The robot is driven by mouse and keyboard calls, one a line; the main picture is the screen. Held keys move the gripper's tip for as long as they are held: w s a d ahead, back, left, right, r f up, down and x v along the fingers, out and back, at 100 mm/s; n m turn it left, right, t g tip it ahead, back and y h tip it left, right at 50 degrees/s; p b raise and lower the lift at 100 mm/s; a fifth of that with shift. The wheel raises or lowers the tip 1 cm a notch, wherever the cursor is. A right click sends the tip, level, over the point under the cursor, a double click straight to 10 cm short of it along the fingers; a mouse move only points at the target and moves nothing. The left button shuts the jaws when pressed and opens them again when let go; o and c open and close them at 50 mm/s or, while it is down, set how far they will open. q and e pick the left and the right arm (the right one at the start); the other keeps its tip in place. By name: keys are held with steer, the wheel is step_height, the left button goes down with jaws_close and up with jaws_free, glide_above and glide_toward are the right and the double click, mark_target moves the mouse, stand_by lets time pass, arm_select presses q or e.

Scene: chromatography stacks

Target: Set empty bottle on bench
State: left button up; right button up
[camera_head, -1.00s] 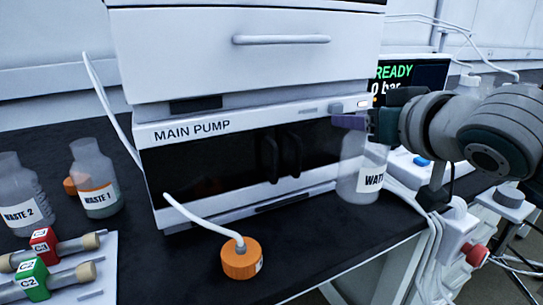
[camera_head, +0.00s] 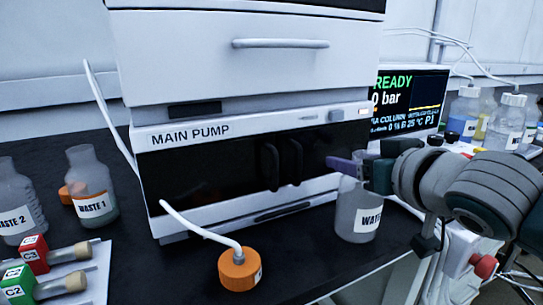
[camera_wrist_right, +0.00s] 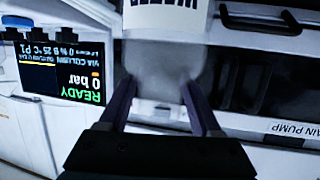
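The empty clear bottle (camera_head: 358,212) stands upright at the bench's front edge, right of centre in the head view, with a white label partly readable as "WATE". My right gripper (camera_head: 350,167) is shut around its neck from the right. In the right wrist view the two purple fingers of the gripper (camera_wrist_right: 158,98) flank the neck of the clear bottle (camera_wrist_right: 165,62), and its label shows upside down. The bottle's base is at or very near the dark bench top (camera_head: 190,270); I cannot tell whether it touches. My left gripper is not in view.
The main pump (camera_head: 220,165) stands just behind the bottle. An orange cap (camera_head: 239,270) with a tube lies left of it. Waste bottles (camera_head: 92,190) and a column tray (camera_head: 85,285) are at the far left. A screen (camera_head: 408,105) is behind my arm.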

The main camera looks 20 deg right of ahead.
steer(key=shift+o, duration=1)
steer(key=shift+r, duration=0.25)
steer(key=p+v, duration=0.3)
steer(key=v, duration=0.9)
steer(key=s+a+f+n+g+y, duration=0.1)
steer(key=s+a+f+g, duration=0.3)
steer(key=s, duration=0.4)
steer(key=s+a+f+n+g+y, duration=0.1)
steer(key=s+a+f+n+g, duration=0.1)
steer(key=s+a+f+g, duration=0.3)
steer(key=s+f+g, duration=0.2)
steer(key=s, duration=0.2)
